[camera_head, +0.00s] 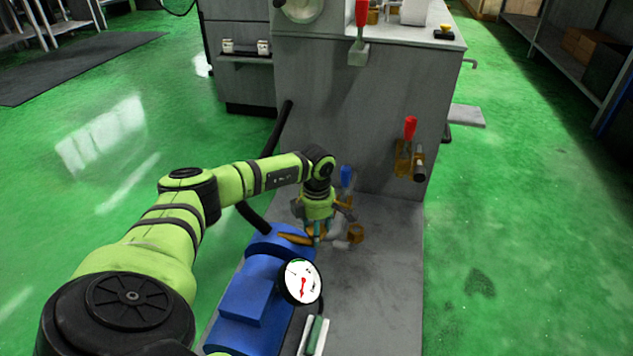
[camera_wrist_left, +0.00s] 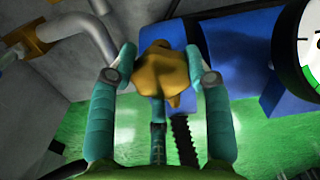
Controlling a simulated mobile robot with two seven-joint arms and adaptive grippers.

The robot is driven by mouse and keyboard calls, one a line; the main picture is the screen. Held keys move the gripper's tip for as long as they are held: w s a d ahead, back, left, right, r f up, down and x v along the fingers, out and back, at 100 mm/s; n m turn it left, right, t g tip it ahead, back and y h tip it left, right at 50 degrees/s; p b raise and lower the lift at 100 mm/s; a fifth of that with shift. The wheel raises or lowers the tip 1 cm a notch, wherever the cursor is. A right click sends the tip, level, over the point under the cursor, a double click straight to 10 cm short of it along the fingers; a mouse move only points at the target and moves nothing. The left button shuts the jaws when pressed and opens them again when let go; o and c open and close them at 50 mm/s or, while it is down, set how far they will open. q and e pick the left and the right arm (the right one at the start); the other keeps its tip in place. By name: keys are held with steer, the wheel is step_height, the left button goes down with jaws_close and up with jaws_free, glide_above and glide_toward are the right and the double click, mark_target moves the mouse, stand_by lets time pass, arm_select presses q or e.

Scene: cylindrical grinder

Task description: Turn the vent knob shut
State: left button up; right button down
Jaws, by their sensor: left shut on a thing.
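The vent knob appears to be the yellow-brass knob (camera_wrist_left: 163,75) seen between the fingers in the left wrist view. My left gripper (camera_wrist_left: 160,58) has one teal finger on each side of it and is shut on it. In the head view my left gripper (camera_head: 318,234) points down beside the blue motor-like unit (camera_head: 262,290), at the foot of the grey machine. There an orange-brass part (camera_head: 296,239) shows just left of the fingers; the wrist and fingers hide much of the grip. My right gripper is in neither view.
A round gauge (camera_head: 301,282) stands close to the gripper on the near side. A pipe with a brass fitting (camera_head: 355,233) lies just to its right. A red-handled valve (camera_head: 410,130) sits on the grey machine (camera_head: 330,110).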

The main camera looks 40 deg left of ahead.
arm_select(q)
steer(key=shift+w+d, duration=0.15)
stand_by(0.3)
steer(key=o, duration=1.1)
steer(key=shift+o, duration=0.2)
step_height(320, 180, up, 12)
